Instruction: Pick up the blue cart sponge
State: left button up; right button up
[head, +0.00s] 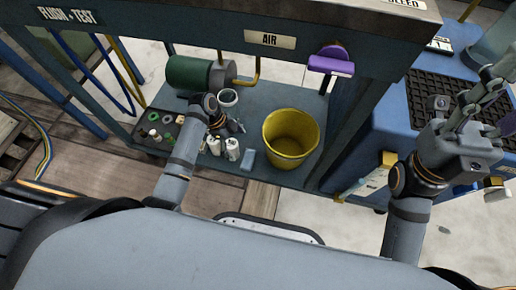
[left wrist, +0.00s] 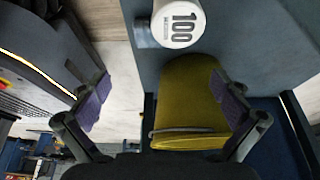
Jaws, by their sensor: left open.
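A small blue block (head: 248,158), which looks like the blue cart sponge, lies on the lower shelf near its front edge, between the white bottles and the yellow bucket. In the left wrist view a grey-blue shape (left wrist: 145,33) beside the white bottle may be the same sponge; it is partly cut off from clear view. My left gripper (head: 226,127) is over the shelf, to the left of the sponge and apart from it. Its purple-padded fingers (left wrist: 165,105) are wide apart and empty. My right gripper (head: 492,108) is raised at the far right, away from the sponge.
The yellow bucket (head: 290,138) stands just right of the sponge. White bottles (head: 232,149) stand to its left; one marked 100 (left wrist: 178,24) is near my left fingers. A green motor (head: 190,74) sits behind. The bench's top beam (head: 200,38) hangs over the shelf.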

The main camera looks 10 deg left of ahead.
pick_arm(q)
jog(key=b, duration=0.3)
send_over(249, 159)
jog(key=a, duration=0.2)
jog(key=f, duration=0.4)
jog(key=shift+s+a+f, duration=0.1)
jog(key=shift+a+f, duration=0.05)
jog(key=shift+a, duration=0.05)
jog(key=shift+d+f, duration=0.2)
jog(key=shift+f, duration=0.15)
jog(key=b+x, duration=0.4)
jog(key=x, duration=0.1)
jog(key=shift+a+f+b, duration=0.2)
jog(key=shift+b, duration=0.2)
jog(key=shift+r, duration=0.15)
jog(key=shift+c, duration=0.5)
jog(key=c, duration=0.8)
